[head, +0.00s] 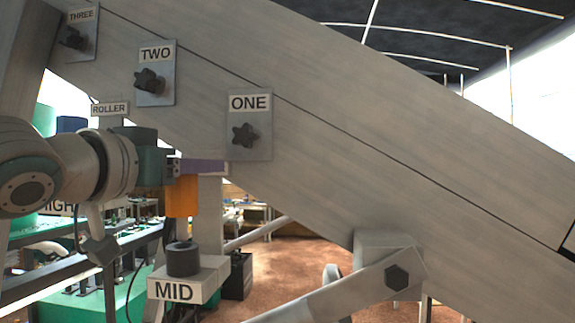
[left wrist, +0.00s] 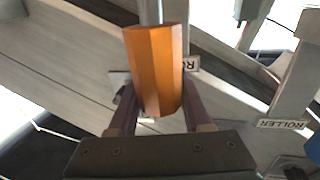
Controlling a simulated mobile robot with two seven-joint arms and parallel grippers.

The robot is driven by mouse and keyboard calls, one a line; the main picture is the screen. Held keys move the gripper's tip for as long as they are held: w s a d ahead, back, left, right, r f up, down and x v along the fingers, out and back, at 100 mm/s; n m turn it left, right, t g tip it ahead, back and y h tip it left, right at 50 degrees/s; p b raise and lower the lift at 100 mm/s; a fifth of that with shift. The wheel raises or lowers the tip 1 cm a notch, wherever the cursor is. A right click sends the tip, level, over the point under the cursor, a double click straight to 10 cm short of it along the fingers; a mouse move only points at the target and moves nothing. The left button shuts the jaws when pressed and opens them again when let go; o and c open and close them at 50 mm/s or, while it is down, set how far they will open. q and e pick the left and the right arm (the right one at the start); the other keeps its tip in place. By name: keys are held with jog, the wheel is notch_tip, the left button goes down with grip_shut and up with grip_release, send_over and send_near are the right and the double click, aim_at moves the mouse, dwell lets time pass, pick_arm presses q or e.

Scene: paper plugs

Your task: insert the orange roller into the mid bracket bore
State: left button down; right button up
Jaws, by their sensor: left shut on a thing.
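The orange roller (head: 182,197) hangs upright in my left gripper (head: 192,168), whose purple fingers are shut on its upper part. In the left wrist view the faceted orange roller (left wrist: 153,70) sits between the two fingers, with a grey rod (left wrist: 150,12) at its far end. The bracket labelled MID (head: 187,283) is below the roller in the head view, with a dark round piece (head: 183,258) on top. A gap shows between the roller and this piece. The bore itself cannot be made out. My right gripper is not in view.
A large slanted grey beam (head: 330,150) fills the upper head view, carrying plates labelled ONE (head: 249,140), TWO (head: 156,85) and THREE (head: 80,35) with dark knobs. A ROLLER label (head: 109,109) is behind my left arm. A bolted grey strut (head: 340,297) crosses lower right.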

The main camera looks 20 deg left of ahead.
aim_at(193, 193)
pick_arm(q)
jog(key=shift+f+b, duration=1.3)
jog(key=shift+f, duration=0.5)
jog(key=shift+c, duration=1.3)
grip_release()
jog(key=shift+s, duration=0.1)
